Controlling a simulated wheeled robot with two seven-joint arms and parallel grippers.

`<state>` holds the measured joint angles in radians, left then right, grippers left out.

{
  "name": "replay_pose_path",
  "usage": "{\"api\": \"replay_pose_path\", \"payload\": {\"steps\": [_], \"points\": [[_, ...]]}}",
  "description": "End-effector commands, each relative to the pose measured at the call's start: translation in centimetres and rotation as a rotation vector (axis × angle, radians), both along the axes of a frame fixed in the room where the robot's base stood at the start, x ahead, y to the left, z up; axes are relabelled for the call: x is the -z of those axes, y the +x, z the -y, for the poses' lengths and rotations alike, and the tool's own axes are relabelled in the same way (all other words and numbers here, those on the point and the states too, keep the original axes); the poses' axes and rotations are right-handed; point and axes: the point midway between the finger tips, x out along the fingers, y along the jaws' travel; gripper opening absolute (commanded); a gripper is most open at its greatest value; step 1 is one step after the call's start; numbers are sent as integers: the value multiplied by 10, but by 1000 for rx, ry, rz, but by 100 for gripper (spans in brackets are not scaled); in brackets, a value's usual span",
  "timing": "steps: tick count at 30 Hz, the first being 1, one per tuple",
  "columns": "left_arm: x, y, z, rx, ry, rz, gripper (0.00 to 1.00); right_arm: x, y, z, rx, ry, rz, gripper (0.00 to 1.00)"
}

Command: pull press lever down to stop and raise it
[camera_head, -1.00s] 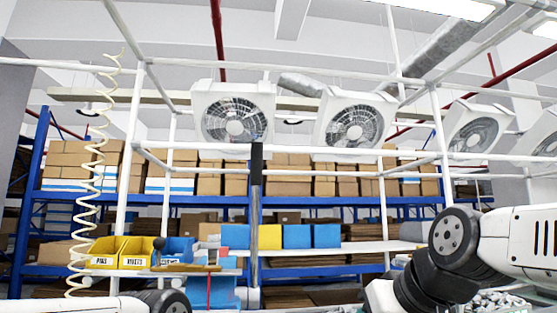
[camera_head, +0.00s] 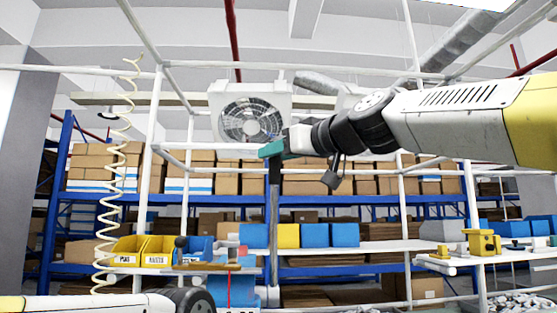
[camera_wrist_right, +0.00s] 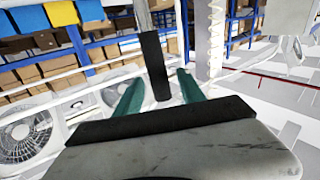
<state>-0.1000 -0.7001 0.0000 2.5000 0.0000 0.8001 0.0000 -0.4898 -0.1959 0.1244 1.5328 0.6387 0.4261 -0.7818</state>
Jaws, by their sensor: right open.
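The press lever (camera_head: 274,215) stands upright in the head view, a grey shaft with a black grip at its top. My right gripper (camera_head: 270,150) is at the top of the lever, and its teal fingers partly hide the black grip. In the right wrist view, the black grip (camera_wrist_right: 154,62) shows between the two teal fingers of the right gripper (camera_wrist_right: 160,80). The fingers are apart, with a gap visible on each side of the grip. My left arm shows at the bottom left, but its gripper is out of view.
Yellow bins (camera_head: 158,251) and a small bench with blue parts stand left of the lever. A coiled cream hose (camera_head: 112,190) hangs at the left. White frame posts (camera_head: 150,190) and a fan (camera_head: 248,118) stand behind. A yellow fixture (camera_head: 481,242) sits on the right bench.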

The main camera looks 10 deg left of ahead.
Motion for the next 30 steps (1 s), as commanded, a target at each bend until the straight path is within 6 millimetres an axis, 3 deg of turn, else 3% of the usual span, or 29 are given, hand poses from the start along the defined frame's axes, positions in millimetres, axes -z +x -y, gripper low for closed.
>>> {"api": "replay_pose_path", "payload": {"steps": [9, 19, 20, 27, 30], "points": [[0, 0, 0, 0, 0, 0, 36, 1, 29, -33, 0, -2, -2, 47], [0, 0, 0, 0, 0, 0, 36, 1, 32, -37, 1, -1, -1, 47], [0, 0, 0, 0, 0, 0, 36, 1, 32, -37, 1, -1, -1, 45], [0, 0, 0, 0, 0, 0, 36, 1, 32, -37, 1, -1, -1, 0], [0, 0, 0, 0, 0, 0, 36, 1, 32, -36, 1, -1, -1, 0]]}}
